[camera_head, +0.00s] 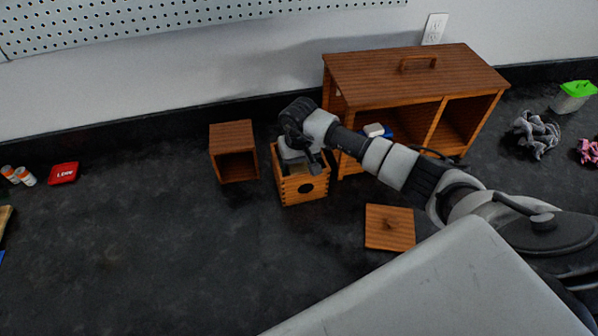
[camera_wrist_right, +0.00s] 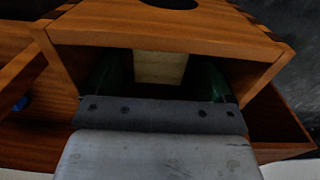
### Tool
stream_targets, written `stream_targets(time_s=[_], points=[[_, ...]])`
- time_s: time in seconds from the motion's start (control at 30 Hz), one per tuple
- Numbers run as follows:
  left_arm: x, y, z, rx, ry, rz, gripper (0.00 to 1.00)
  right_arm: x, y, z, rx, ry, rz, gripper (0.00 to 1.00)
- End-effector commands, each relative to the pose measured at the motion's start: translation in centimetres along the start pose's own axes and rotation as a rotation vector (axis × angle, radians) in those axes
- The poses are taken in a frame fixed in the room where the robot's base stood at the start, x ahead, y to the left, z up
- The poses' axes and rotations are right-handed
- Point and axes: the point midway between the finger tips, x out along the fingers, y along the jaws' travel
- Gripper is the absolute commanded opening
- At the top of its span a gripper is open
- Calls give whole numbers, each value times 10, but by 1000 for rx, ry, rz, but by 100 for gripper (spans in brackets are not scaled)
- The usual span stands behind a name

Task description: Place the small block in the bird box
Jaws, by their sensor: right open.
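The bird box (camera_head: 303,190) is a wooden box with a round hole in its front and an open top, standing on the dark worktop. It also shows in the right wrist view (camera_wrist_right: 130,30). My right gripper (camera_head: 309,162) reaches down into its open top. In the wrist view its greenish fingers (camera_wrist_right: 160,80) are apart inside the opening. The small block (camera_wrist_right: 160,67), pale wood, shows between and beyond them within the box; I cannot tell whether it rests on the floor of the box. The block is hidden in the head view. My left gripper is not in view.
A small open wooden box (camera_head: 233,137) stands just left. A large wooden cabinet (camera_head: 410,70) stands behind right. A square wooden lid (camera_head: 389,238) with a knob lies in front right. A red case (camera_head: 64,173) lies far left. The left front worktop is clear.

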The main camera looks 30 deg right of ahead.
Motion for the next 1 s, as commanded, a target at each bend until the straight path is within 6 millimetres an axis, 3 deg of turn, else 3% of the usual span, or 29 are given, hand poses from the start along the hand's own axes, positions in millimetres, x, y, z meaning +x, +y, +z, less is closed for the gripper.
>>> stream_targets(time_s=[0.2, 0.4, 1.0], points=[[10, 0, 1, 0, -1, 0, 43, -48, 0, -2, -1, 6, 0, 84], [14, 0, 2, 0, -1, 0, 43, -76, 0, -1, -1, 3, 0, 84], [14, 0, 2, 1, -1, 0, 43, -85, 0, 0, 0, -1, 0, 84]])
